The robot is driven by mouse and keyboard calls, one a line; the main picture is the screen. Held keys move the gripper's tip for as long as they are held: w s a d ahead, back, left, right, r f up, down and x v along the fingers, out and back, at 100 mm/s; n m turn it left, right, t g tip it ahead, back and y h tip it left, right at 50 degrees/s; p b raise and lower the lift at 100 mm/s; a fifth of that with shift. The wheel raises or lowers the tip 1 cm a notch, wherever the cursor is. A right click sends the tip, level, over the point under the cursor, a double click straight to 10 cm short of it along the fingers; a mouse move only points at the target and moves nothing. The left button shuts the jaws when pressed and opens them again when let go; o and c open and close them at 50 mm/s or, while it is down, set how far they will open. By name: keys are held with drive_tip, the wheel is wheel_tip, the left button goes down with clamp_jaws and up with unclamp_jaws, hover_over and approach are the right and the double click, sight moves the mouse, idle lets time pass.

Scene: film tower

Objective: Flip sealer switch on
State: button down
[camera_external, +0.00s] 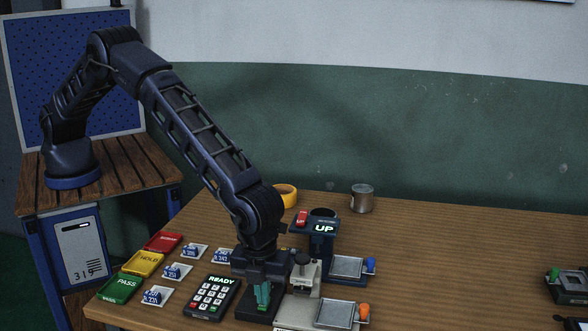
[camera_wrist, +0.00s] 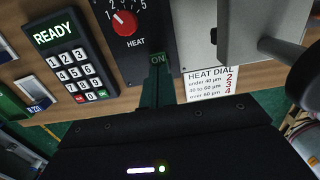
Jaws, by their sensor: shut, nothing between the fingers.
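My gripper (camera_external: 262,298) points down with its green fingers shut and empty, over the dark heat control box. In the wrist view the fingertips (camera_wrist: 158,68) are right by the green ON label (camera_wrist: 158,58) on the box's front part. The black control box (camera_wrist: 138,50) carries a red HEAT dial (camera_wrist: 125,22). The switch itself is hidden by my fingers, so I cannot tell its position or whether they touch it. The grey sealer body (camera_wrist: 215,30) stands just right of the box; it also shows in the external view (camera_external: 304,278).
A keypad reading READY (camera_external: 211,297) lies left of the box. Red, yellow and green trays (camera_external: 120,289) and small blue-marked pieces lie farther left. A HEAT DIAL card (camera_wrist: 212,85) lies in front of the sealer. An UP stand (camera_external: 318,241) is behind. The table's right middle is clear.

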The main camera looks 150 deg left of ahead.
wheel_tip(320, 180, up, 14)
drive_tip(key=shift+w+d, duration=0.35)
idle(0.5)
drive_tip(key=shift+a+r+g+y, duration=0.1)
drive_tip(key=shift+a+g+y, duration=0.05)
drive_tip(key=shift+g+y, duration=0.15)
drive_tip(key=f, duration=0.4)
drive_tip(key=s+a+f, duration=0.1)
drive_tip(key=f, duration=0.8)
drive_tip(key=shift+s+a+f, duration=0.2)
drive_tip(key=shift+f, duration=0.2)
drive_tip(key=shift+s+f, duration=0.1)
